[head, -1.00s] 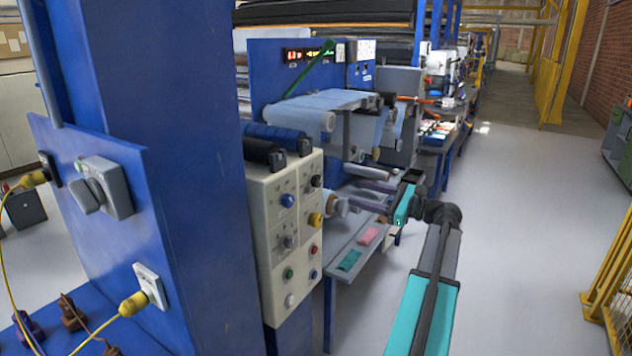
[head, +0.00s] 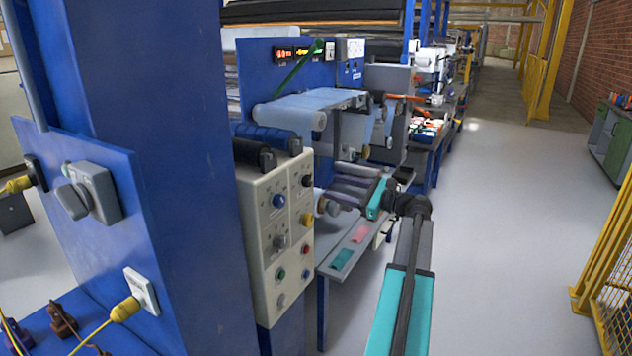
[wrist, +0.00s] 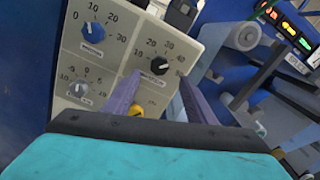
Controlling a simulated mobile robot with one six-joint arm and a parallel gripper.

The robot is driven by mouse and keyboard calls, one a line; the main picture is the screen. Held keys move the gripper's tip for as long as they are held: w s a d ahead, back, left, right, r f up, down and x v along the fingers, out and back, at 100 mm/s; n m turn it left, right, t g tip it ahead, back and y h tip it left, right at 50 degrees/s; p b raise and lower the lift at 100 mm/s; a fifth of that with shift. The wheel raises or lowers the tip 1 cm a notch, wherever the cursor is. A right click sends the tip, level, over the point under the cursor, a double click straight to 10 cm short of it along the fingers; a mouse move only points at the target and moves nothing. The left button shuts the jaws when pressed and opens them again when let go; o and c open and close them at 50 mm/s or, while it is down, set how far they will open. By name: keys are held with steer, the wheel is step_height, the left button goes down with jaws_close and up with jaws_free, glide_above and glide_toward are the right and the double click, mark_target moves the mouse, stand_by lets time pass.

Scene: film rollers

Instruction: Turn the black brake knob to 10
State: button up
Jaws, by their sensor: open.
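The black brake knob (head: 307,180) is at the upper right of the cream control panel (head: 264,225). In the wrist view the black knob (wrist: 159,66) sits on a dial with printed numbers; 30, 40 and 50 are readable around its upper right. Its pointer setting is too small to tell. My gripper (head: 329,194) is to the right of the panel in the head view. In the wrist view its two purple fingers (wrist: 160,78) are open and spread to either side of the black knob, with no visible contact.
A blue knob (wrist: 93,33) is left of the black one, a grey knob (wrist: 79,89) lower left, and a yellow knob (wrist: 136,110) below, partly hidden by my gripper. Machine rollers (wrist: 245,38) are at the right. The floor (head: 500,230) on the right is clear.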

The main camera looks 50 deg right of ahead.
mark_target(311, 181)
steer(key=p+x, duration=0.1)
steer(key=x, duration=0.7)
steer(key=shift+w, duration=0.25)
steer(key=c, duration=0.9)
steer(key=shift+d+r, duration=0.1)
steer(key=shift+c, duration=0.7)
